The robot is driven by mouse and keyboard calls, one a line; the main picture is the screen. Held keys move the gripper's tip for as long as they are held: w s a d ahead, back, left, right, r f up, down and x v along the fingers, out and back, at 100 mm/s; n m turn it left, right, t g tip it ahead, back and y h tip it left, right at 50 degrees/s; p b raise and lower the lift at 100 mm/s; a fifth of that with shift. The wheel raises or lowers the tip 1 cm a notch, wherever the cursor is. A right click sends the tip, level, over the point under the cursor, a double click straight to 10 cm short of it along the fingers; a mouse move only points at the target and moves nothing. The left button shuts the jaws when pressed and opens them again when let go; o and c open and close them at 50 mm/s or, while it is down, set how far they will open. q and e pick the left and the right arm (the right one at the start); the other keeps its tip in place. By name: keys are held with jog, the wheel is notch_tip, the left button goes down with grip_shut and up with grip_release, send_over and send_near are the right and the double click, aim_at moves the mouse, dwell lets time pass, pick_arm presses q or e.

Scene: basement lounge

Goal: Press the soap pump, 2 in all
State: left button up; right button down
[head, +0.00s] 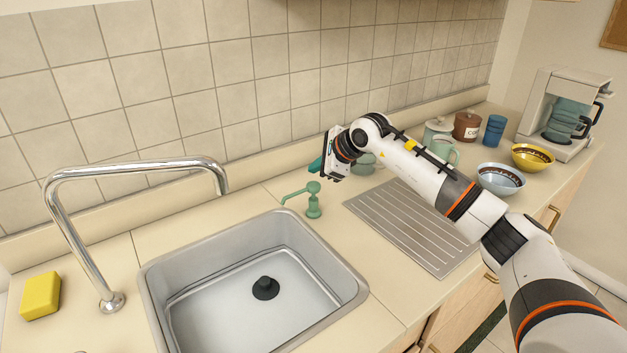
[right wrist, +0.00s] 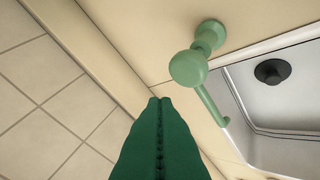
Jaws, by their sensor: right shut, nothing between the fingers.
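The green soap pump (head: 313,197) stands on the counter behind the right back corner of the sink, its spout pointing left. In the right wrist view the pump (right wrist: 188,67) is seen from above, with its round head and spout near the sink edge. My right gripper (head: 316,164) is above and just behind the pump head, apart from it. Its green fingers (right wrist: 159,101) are shut together and empty, beside the pump in the wrist view. My left gripper is not in view.
The sink (head: 355,291) with a black plug (head: 265,288) lies in front of the pump. A chrome faucet (head: 75,225) and yellow sponge (head: 41,296) are at left. A drainboard (head: 400,228), bowls (head: 500,180), a cup and a coffee maker (head: 560,110) are at right. The tiled wall is behind.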

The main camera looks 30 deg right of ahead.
aim_at(317, 186)
jog(key=shift+r+p, duration=0.7)
jog(key=shift+r, duration=0.9)
dwell(1.2)
